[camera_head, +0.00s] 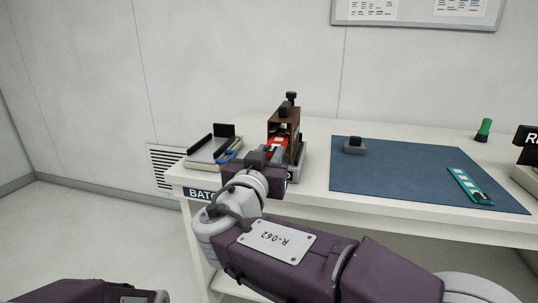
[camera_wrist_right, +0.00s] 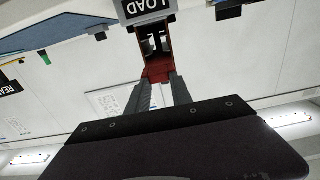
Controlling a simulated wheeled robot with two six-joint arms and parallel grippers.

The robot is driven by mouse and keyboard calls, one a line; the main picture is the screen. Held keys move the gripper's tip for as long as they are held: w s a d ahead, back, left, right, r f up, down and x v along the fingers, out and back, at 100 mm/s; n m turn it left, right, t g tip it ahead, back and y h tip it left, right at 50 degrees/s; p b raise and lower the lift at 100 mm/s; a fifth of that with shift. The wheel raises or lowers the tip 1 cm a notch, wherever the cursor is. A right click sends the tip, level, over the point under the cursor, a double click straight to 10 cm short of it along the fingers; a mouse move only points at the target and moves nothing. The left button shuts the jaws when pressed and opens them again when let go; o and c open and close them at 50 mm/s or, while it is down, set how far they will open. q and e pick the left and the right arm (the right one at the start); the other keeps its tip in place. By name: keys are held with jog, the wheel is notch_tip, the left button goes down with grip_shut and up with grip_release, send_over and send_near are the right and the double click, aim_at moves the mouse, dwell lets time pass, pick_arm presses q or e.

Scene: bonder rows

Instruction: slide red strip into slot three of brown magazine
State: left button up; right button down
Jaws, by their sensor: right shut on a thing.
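The brown magazine (camera_head: 285,114) stands upright in a grey holder near the back left of the white table, with a black clamp on top. The red strip (camera_head: 278,143) is at the open front of the magazine, its far end at or inside the opening. My right gripper (camera_head: 268,154) is shut on the near end of the strip. In the right wrist view, the red strip (camera_wrist_right: 158,71) runs from between the fingertips toward the magazine (camera_wrist_right: 141,42). I cannot tell which slot it lines up with. My left gripper is out of the picture.
A pale block with black rails (camera_head: 212,148) and a blue loop stands left of the magazine. A blue mat (camera_head: 400,180) on the right holds a small grey-black block (camera_head: 355,146) and a green strip (camera_head: 468,185). A green-capped thing (camera_head: 484,130) stands behind.

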jog(key=shift+b+x, duration=0.35)
jog(key=shift+x, duration=0.75)
jog(key=c, duration=1.1)
grip_release()
jog(key=shift+o, duration=0.2)
jog(key=v, duration=0.9)
